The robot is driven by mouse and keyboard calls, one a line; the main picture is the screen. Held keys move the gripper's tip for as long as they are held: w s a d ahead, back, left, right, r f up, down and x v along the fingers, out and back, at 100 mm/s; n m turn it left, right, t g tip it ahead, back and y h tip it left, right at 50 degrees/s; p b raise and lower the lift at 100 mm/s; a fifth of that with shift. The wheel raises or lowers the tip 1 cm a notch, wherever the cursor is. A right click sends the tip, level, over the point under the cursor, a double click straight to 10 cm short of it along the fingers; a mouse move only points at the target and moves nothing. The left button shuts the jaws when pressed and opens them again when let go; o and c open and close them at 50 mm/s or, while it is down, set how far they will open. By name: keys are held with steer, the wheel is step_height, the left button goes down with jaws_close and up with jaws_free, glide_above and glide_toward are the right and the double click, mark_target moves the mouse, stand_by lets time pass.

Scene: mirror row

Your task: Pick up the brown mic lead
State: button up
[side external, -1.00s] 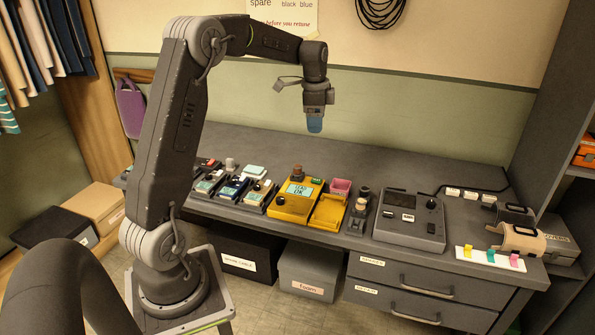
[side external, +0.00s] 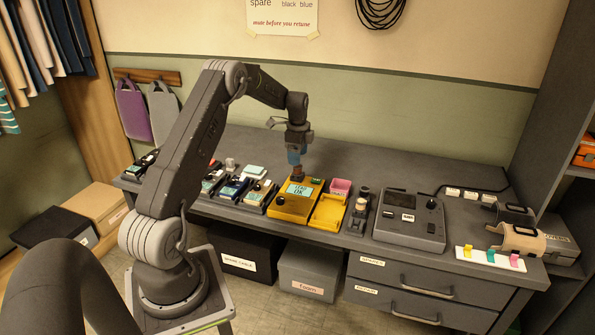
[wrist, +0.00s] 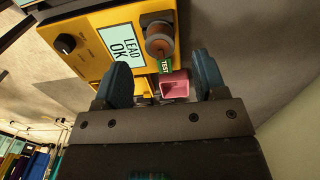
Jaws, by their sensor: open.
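The brown mic lead looks like a small brown cylinder (side external: 297,171) standing on the back left of the yellow tester (side external: 284,208). In the wrist view, the brown lead (wrist: 161,42) is beside the tester's "LEAD OK" screen and the green TEST label. My gripper (side external: 294,157) is just above the brown lead in the side view. In the wrist view, my gripper (wrist: 161,78) has its blue fingers wide apart with nothing between the tips. The brown lead shows beyond the fingertips, and I cannot tell the exact gap.
A pink bin (side external: 341,186) stands behind the tester's yellow tray (side external: 328,212). A tan-and-dark spool stand (side external: 359,210) is right of the tray, then a grey mixer (side external: 410,222). Several pedals (side external: 232,188) sit on the left. The bench behind is clear.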

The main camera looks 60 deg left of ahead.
mark_target(298, 172)
steer(key=shift+s+f, duration=0.1)
steer(key=shift+f, duration=2.55)
steer(key=shift+c, duration=0.5)
steer(key=c, duration=1)
steer(key=shift+o, duration=0.2)
